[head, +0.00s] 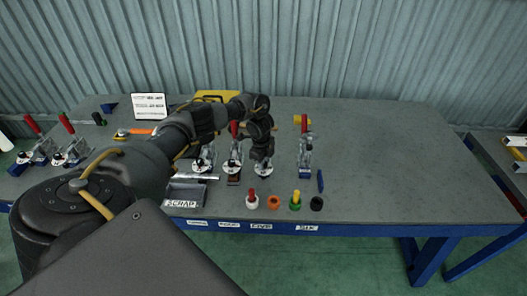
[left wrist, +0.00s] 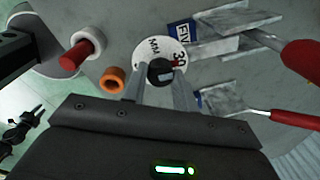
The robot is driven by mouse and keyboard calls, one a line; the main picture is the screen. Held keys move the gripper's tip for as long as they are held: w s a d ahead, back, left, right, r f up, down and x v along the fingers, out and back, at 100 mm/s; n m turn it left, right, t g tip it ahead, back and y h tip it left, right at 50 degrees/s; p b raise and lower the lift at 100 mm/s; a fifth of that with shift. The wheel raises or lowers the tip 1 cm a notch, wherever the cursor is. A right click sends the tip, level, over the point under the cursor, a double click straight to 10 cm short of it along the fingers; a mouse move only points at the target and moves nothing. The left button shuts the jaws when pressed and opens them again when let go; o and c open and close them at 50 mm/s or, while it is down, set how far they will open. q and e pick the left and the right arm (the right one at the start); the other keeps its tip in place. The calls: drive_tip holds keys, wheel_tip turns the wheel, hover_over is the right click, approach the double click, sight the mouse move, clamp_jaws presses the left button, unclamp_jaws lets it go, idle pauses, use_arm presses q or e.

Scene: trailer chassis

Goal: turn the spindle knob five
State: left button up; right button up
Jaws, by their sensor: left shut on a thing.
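The spindle knob five is a black knob (left wrist: 160,70) on a white numbered dial (left wrist: 148,48), beside a blue plate lettered "FIV" (left wrist: 181,32) in the left wrist view. My left gripper (left wrist: 160,84) is shut on the knob, with one finger on each side of it. In the head view the dial (head: 264,171) shows below my left gripper (head: 262,158), whose wrist hides most of that fixture. My right gripper is in neither view.
Similar fixtures with dials (head: 232,167) and (head: 304,160) stand on both sides. A white-and-red piece (head: 252,200), an orange ring (head: 274,202), a green-and-yellow piece (head: 296,202) and a black piece (head: 317,203) stand in front. The SCRAP tray (head: 181,204) is left; the table's right is clear.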

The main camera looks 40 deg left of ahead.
use_arm(q)
drive_tip(key=shift+a+n, duration=0.1)
drive_tip(key=shift+n, duration=0.2)
drive_tip(key=o, duration=1)
drive_tip(key=shift+c, duration=0.2)
wheel_tip(320, 180, up, 4)
drive_tip(key=shift+s+r+b, duration=0.1)
drive_tip(key=shift+r+b, duration=0.05)
drive_tip(key=shift+b, duration=0.3)
wheel_tip(320, 180, up, 7)
drive_tip(key=p, duration=0.1)
drive_tip(key=shift+s+f, duration=0.2)
drive_tip(key=shift+s, duration=0.2)
drive_tip(key=shift+a, duration=0.1)
